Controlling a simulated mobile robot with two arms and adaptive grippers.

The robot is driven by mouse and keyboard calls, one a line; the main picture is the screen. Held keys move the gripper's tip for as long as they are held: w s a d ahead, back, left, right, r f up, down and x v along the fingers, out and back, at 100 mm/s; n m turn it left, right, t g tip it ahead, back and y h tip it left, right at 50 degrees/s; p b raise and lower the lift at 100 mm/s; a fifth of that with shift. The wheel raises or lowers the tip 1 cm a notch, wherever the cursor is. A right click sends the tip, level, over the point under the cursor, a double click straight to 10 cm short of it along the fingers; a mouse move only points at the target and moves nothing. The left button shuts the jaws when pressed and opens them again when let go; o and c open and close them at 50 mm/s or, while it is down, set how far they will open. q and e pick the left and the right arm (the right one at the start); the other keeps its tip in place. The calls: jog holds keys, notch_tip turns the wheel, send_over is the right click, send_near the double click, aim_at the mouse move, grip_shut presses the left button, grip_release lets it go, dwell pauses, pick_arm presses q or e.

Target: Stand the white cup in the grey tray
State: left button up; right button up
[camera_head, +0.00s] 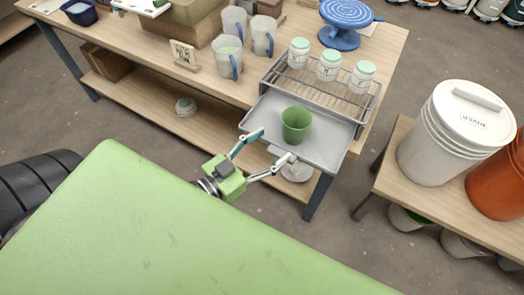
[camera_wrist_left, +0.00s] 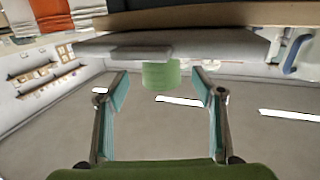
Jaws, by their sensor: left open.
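A green cup (camera_head: 295,124) stands upright in the grey tray (camera_head: 330,143), which juts out from the table's front under a wire rack. No plain white cup shows; white mugs with blue handles (camera_head: 227,58) stand further back on the table. My left gripper (camera_head: 276,144) is open and empty at the tray's front left edge, with the green cup just beyond its fingertips. In the left wrist view, the green cup (camera_wrist_left: 160,75) appears between and beyond the two spread fingers, below the tray (camera_wrist_left: 215,46), as the picture seems upside down. My right gripper is not in view.
Several white jars with green lids (camera_head: 328,65) stand on the wire rack (camera_head: 318,87) behind the tray. A card on a wooden stand (camera_head: 185,55) is at left. A lidded white bucket (camera_head: 458,130) and an orange bucket (camera_head: 499,182) stand on a bench at right.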

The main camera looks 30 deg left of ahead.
pick_arm(q)
jog(key=shift+v, duration=1.15)
jog(key=s+a+f+n+g+y, duration=0.1)
jog(key=s+a+f+g+y, duration=0.1)
jog(key=f, duration=0.9)
jog(key=s+a+f+g+y, duration=0.1)
jog(key=s+a+f+g, duration=0.15)
jog(key=f, duration=0.75)
jog(key=s+a+f+n+g+y, duration=0.1)
jog(key=s+a+f+g+y, duration=0.15)
jog(key=f, duration=0.85)
jog(key=s+d+f+g, duration=0.1)
jog(key=s+f+g, duration=0.3)
jog(key=s+f, duration=0.6)
jog(key=s+d+f+g, duration=0.2)
jog(key=s+f+g, duration=0.2)
jog(key=s+f, duration=0.5)
jog(key=s, duration=0.5)
jog(key=shift+s+f, duration=0.35)
jog(key=shift+s, duration=0.05)
jog(key=shift+y, duration=0.25)
